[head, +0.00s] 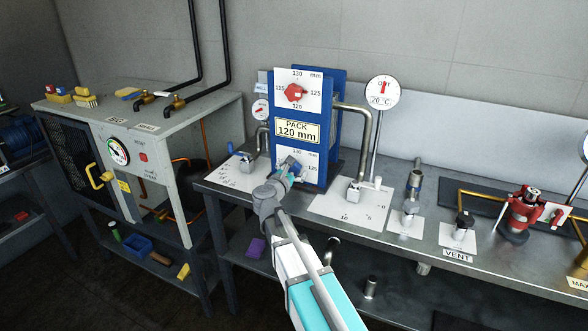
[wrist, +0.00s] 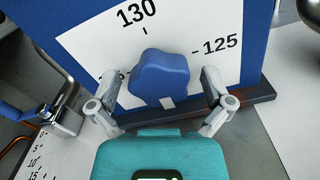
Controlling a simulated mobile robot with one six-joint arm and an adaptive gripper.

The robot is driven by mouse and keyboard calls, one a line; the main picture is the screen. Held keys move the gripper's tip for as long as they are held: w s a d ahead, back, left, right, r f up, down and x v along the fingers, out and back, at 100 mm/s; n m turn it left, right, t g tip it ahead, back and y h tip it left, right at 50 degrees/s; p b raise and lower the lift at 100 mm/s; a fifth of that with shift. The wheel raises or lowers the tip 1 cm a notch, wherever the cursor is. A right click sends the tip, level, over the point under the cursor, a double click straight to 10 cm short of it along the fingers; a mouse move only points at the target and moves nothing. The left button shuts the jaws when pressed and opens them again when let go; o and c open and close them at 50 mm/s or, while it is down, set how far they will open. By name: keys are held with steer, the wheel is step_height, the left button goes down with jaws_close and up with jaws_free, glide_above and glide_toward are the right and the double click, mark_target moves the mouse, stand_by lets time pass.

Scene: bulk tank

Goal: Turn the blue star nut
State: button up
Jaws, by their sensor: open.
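The blue star nut (wrist: 161,76) sits on a white dial plate (wrist: 100,50) marked 130 and 125, on the front of the blue pack unit (head: 330,130). In the wrist view my gripper (wrist: 160,96) is open, with one finger on each side of the nut. The fingers look apart from the nut, though the exact gap in depth cannot be told. In the head view my gripper (head: 289,168) is at the lower dial and mostly hides the blue nut.
A red star nut (head: 295,92) is on the upper dial above the PACK 120 mm label (head: 297,131). Valves with levers stand left and right on the metal bench (head: 390,243). A round gauge (head: 383,91) rises on a thin stem at the right.

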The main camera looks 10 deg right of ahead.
steer(key=shift+c, duration=0.3)
steer(key=c, duration=1.1)
steer(key=shift+d, duration=0.1)
